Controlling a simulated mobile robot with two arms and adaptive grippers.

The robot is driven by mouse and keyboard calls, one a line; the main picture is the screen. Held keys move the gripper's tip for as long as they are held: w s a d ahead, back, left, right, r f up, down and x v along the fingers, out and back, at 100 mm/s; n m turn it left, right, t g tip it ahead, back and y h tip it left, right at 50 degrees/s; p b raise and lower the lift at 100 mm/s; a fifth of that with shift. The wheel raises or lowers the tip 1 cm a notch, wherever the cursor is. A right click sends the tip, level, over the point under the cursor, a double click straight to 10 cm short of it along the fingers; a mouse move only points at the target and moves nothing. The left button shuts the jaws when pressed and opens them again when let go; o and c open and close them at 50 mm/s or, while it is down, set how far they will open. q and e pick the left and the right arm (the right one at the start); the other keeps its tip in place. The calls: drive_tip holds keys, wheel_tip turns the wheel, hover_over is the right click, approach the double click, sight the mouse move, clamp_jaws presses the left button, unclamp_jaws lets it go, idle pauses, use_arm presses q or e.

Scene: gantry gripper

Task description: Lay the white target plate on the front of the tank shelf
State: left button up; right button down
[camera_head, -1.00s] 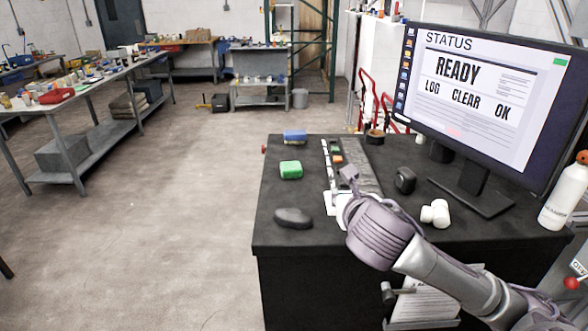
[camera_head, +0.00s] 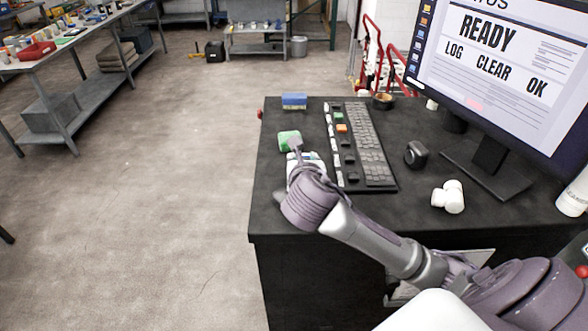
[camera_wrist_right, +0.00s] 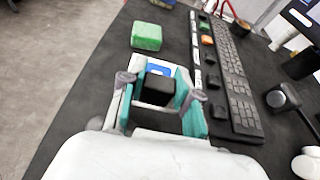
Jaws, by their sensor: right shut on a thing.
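I see no white target plate and no tank shelf in either view. My right gripper (camera_head: 302,158) is over the left part of a black desk (camera_head: 268,215), close to a green block (camera_head: 288,139). In the right wrist view, the gripper (camera_wrist_right: 160,88) has its teal-padded fingers shut on a black block (camera_wrist_right: 157,92). A small blue and white patch shows just beyond the black block; I cannot tell what it belongs to. My left gripper is not in view.
A keyboard (camera_head: 371,145) with a row of coloured keys lies right of the gripper. A blue block (camera_head: 294,101), a dark rounded device (camera_head: 417,154), white cylinders (camera_head: 449,197) and a monitor (camera_head: 500,60) are on the desk. Open floor lies left of it.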

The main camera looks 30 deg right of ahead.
drive_tip(key=shift+w+a+f, duration=0.65)
drive_tip(key=shift+w+f, duration=0.2)
drive_tip(key=shift+f, duration=0.05)
wheel_tip(320, 180, down, 3)
drive_tip(key=shift+s+f+p, duration=0.1)
drive_tip(key=shift+p, duration=0.6)
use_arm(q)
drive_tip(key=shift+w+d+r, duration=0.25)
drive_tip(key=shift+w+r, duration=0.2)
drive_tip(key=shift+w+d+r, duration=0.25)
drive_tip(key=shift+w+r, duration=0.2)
use_arm(e)
drive_tip(key=shift+f, duration=0.4)
drive_tip(key=c, duration=0.8)
unclamp_jaws()
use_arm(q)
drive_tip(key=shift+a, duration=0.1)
use_arm(e)
drive_tip(key=shift+r, duration=0.15)
